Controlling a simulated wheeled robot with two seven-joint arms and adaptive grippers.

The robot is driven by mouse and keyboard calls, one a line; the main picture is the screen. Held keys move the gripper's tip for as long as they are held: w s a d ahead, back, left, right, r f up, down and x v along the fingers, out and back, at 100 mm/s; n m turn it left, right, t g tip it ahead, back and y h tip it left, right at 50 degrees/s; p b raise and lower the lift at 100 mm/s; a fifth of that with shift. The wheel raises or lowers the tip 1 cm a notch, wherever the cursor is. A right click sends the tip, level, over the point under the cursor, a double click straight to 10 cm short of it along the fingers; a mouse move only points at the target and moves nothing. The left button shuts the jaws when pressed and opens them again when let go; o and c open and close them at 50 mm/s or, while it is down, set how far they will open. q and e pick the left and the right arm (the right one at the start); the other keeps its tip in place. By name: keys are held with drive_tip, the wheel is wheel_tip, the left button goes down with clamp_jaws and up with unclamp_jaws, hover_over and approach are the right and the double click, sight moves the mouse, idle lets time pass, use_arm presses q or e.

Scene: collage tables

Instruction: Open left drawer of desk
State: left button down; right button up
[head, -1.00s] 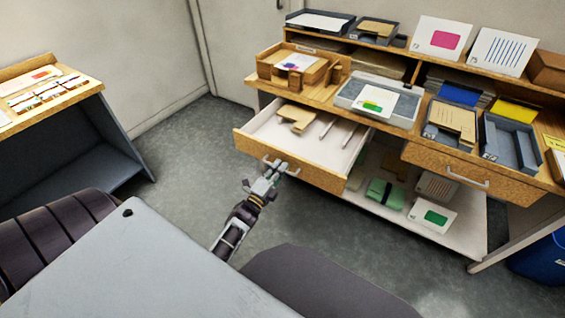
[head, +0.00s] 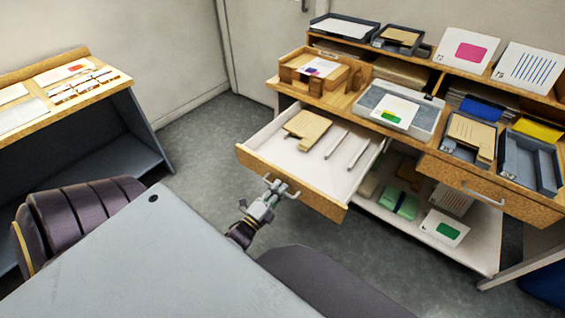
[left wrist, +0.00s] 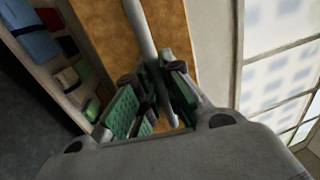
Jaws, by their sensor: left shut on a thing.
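The desk's left drawer (head: 290,190) is pulled well out in the head view. My left gripper (head: 268,198) is at the metal bar handle (head: 292,193) on the drawer front. In the left wrist view the green-padded fingers (left wrist: 155,100) are shut around the handle bar (left wrist: 146,35), with the wooden drawer front (left wrist: 100,25) behind it. My right gripper does not show.
The right drawer (head: 485,190) of the desk is shut. Below, a shelf (head: 470,255) holds green and white items. Trays and cards stand on the desktop. A side table (head: 110,85) stands at the left, with grey floor (head: 210,135) between.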

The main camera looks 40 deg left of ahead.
use_arm(q)
drive_tip(key=shift+s+f, duration=0.15)
drive_tip(key=shift+s, duration=0.05)
idle(0.3)
drive_tip(key=c, duration=1.5)
unclamp_jaws()
drive_tip(key=shift+s, duration=0.2)
drive_tip(key=shift+s+f, duration=0.35)
drive_tip(key=shift+s, duration=1.6)
drive_tip(key=shift+s+f, duration=0.35)
drive_tip(key=shift+s, duration=1.55)
drive_tip(key=shift+s+f, duration=0.35)
drive_tip(key=shift+s, duration=1.6)
